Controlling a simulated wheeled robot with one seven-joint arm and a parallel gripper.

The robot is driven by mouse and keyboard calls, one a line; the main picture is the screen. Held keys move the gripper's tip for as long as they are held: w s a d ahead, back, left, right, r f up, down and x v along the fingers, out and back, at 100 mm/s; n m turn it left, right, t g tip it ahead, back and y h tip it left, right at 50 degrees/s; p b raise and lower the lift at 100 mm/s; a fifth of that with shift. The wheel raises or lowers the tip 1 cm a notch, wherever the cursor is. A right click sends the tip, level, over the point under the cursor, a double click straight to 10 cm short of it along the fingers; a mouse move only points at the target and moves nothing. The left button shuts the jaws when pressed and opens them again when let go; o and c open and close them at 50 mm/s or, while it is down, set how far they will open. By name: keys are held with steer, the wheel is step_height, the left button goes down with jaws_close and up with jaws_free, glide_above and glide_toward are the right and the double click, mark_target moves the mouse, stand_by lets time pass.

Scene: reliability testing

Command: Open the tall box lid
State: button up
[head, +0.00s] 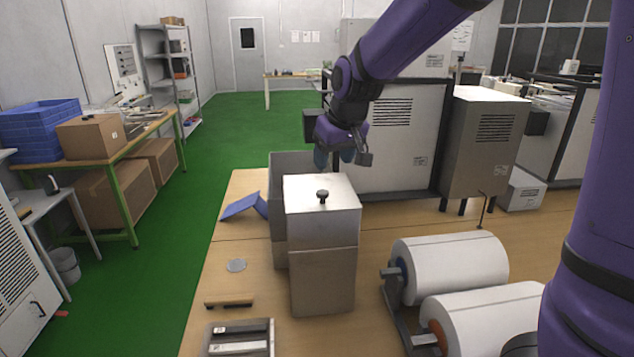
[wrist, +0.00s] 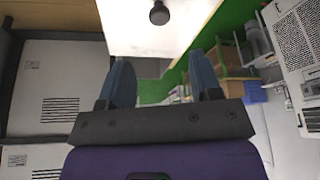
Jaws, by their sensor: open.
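The tall box (head: 323,282) stands upright on the wooden table. Its pale metal lid (head: 305,228) has a flat top and sits level on the box, with a dark round knob (head: 323,194) at the middle. My gripper (head: 340,158) is behind and above the lid in the head view, apart from the knob. In the wrist view the two blue fingers of my gripper (wrist: 162,72) are spread with nothing between them. The lid (wrist: 135,35) and knob (wrist: 159,13) show beyond the fingertips, at the top of that view. The fingertips are partly hidden in the head view.
White rolls (head: 455,265) on a stand lie to the right. A blue folded piece (head: 240,206), a grey disc (head: 236,265) and a small tray (head: 240,338) lie to the left. Grey cabinets (head: 395,140) stand behind.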

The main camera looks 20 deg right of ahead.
mark_target(323, 191)
steer(key=x, duration=1)
steer(key=shift+w+f, duration=0.1)
steer(key=shift+f, duration=0.2)
jaws_close()
